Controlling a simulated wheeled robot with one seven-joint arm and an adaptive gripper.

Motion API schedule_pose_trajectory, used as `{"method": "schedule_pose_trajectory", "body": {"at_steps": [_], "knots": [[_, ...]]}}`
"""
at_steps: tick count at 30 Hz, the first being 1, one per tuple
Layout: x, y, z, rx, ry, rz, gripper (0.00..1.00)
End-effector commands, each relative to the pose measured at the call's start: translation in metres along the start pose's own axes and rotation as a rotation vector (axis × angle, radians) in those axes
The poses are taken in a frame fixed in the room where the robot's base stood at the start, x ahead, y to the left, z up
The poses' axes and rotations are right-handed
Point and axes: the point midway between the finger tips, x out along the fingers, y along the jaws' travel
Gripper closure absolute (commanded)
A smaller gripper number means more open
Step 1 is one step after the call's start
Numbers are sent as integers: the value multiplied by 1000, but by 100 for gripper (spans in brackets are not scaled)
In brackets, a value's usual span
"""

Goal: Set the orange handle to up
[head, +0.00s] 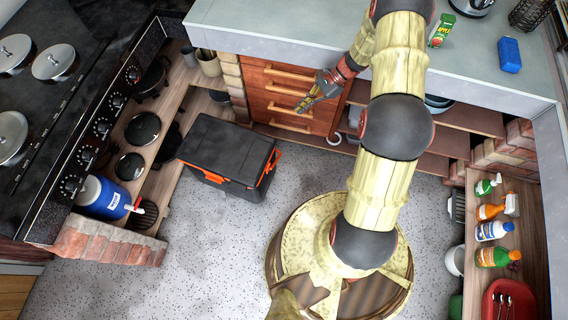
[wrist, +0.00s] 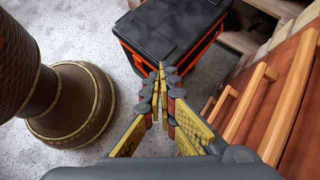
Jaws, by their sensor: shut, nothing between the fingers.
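A black box (head: 222,148) stands on the speckled floor in front of the drawers, its lid closed. An orange handle (head: 272,165) shows at its right end in the head view, low against the side. In the wrist view the black box (wrist: 172,28) is ahead, and an orange bar (wrist: 206,44) runs along its right edge. I cannot tell there which orange parts belong to the handle. My gripper (head: 302,108) is shut and empty, above and to the right of the box, near the drawer fronts. It also shows in the wrist view (wrist: 161,70), apart from the box.
Red-brown drawers (head: 292,98) with wooden bar handles stand close behind my gripper. A grey counter (head: 480,50) overhangs on the right. The stove (head: 60,90) and a blue container (head: 103,196) are at left. Floor (head: 205,240) in front of the box is clear.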

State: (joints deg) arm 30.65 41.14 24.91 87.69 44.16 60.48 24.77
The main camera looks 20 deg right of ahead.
Motion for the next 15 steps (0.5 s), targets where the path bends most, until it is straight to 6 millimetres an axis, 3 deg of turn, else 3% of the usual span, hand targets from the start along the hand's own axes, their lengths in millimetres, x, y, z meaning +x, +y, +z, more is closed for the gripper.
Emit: {"method": "schedule_pose_trajectory", "body": {"at_steps": [1,8,15], "knots": [[16,4,-22,60,-29,-10,100],[88,24,-101,332,-166,-68,100],[182,66,-180,653,-328,-139,100]]}}
